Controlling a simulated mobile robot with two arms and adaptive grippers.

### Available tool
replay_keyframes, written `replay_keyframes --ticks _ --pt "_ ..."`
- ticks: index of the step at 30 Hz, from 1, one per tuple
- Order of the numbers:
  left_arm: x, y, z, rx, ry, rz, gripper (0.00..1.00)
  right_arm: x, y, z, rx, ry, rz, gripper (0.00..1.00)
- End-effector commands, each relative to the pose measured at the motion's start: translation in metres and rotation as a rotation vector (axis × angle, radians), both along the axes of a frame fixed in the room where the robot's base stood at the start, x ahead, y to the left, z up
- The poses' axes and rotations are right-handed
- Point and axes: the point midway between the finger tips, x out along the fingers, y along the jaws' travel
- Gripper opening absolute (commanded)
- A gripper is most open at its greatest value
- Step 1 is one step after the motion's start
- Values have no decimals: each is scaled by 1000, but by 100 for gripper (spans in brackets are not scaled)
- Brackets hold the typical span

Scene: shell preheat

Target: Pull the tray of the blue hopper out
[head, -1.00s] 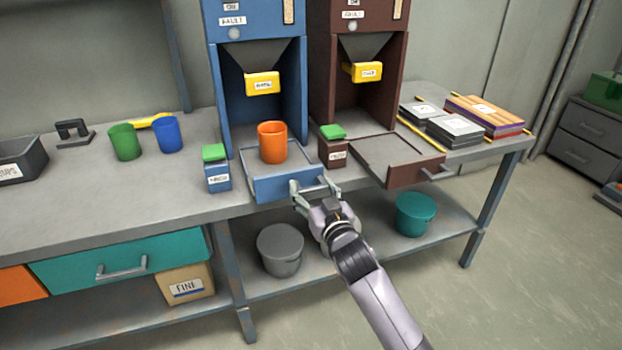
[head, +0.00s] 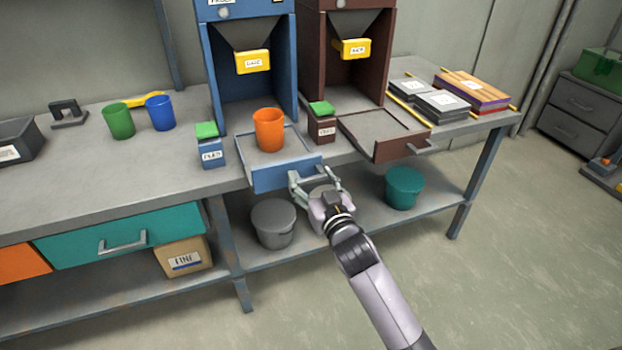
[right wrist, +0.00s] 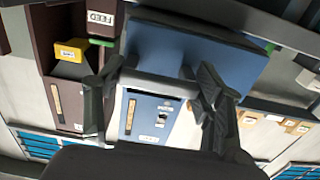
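The blue hopper (head: 207,75) stands at the back of the bench with a yellow spout piece (head: 253,62). Its blue tray (head: 272,180) sticks out past the bench's front edge, and an orange cup (head: 268,130) stands upright on it. My right gripper (head: 312,178) is at the tray's front, with its fingers apart, one at each end of the handle. In the right wrist view the grey handle (right wrist: 158,84) spans the space between the fingers, which seem to hold it. Exact finger contact is hard to see. My left gripper is not in view.
A brown hopper (head: 389,55) with its tray (head: 400,148) out stands to the right. Small labelled boxes, blue (head: 212,154) and brown (head: 321,128), flank the blue tray. Below are a grey bucket (head: 273,225) and a teal bucket (head: 404,188). The floor in front is clear.

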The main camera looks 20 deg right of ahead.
Motion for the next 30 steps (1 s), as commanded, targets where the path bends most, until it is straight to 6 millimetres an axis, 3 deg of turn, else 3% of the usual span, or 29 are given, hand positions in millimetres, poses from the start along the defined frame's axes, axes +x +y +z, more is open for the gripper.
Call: replay_keyframes --ticks 9,20,23,30 --pt "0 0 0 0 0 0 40 0 0 -2 0 4 1 82" --pt "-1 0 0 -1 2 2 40 -5 0 -2 1 4 1 82" --pt "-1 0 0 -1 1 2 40 -17 0 -2 1 4 1 82" --pt "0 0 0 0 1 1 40 -66 -2 -3 2 6 0 82"
